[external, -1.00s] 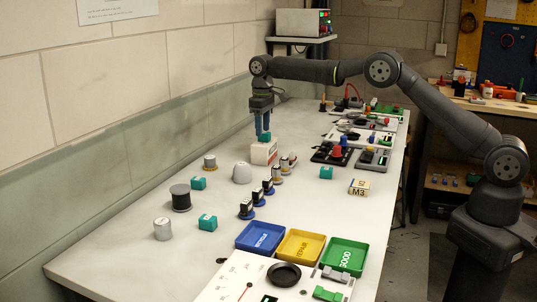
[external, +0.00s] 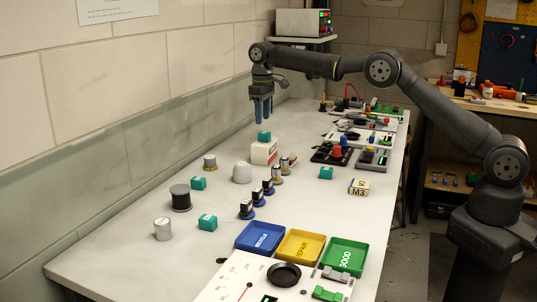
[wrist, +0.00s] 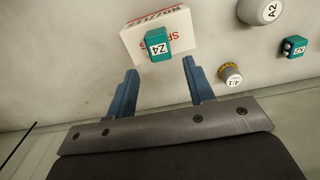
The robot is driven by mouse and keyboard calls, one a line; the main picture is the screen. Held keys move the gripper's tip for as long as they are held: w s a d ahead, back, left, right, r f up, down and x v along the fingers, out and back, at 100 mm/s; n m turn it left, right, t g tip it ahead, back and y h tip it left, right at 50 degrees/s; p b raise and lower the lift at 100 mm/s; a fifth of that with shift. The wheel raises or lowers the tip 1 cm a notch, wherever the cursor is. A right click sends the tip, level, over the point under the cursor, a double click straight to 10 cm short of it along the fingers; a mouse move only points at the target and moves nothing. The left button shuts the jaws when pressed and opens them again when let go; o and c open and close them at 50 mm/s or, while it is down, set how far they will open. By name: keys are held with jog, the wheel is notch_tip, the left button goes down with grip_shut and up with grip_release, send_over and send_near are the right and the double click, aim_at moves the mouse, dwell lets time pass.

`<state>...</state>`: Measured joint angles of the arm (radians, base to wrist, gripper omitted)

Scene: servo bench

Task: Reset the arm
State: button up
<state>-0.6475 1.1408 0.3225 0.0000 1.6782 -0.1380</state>
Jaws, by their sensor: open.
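My gripper (external: 262,110) hangs from my arm above the bench in the external view. Its two blue fingers are apart and empty, and they also show in the wrist view (wrist: 160,80). A teal block labelled Z4 (wrist: 158,44) rests on a white box with red lettering (wrist: 180,24). In the external view the teal block (external: 264,136) sits on top of the white box (external: 264,152), just below my fingertips, with a gap between.
Blue (external: 260,236), yellow (external: 300,246) and green (external: 344,257) trays stand at the front. Spools, white domes, teal blocks and small dark-topped parts stand around mid-bench. Several device boards line the right edge. A wall runs along the left.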

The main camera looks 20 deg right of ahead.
aim_at(262, 132)
notch_tip(262, 132, up, 6)
notch_tip(262, 132, down, 12)
jog(key=shift+r, duration=0.1)
notch_tip(262, 132, up, 4)
jog(key=shift+f, duration=0.2)
jog(key=d+r, duration=0.7)
jog(key=d, duration=0.5)
jog(key=s+f, duration=0.3)
jog(key=s, duration=0.9)
jog(key=s+f+n, duration=0.1)
jog(key=s+f, duration=0.3)
jog(key=s, duration=0.9)
jog(key=shift+s, duration=0.15)
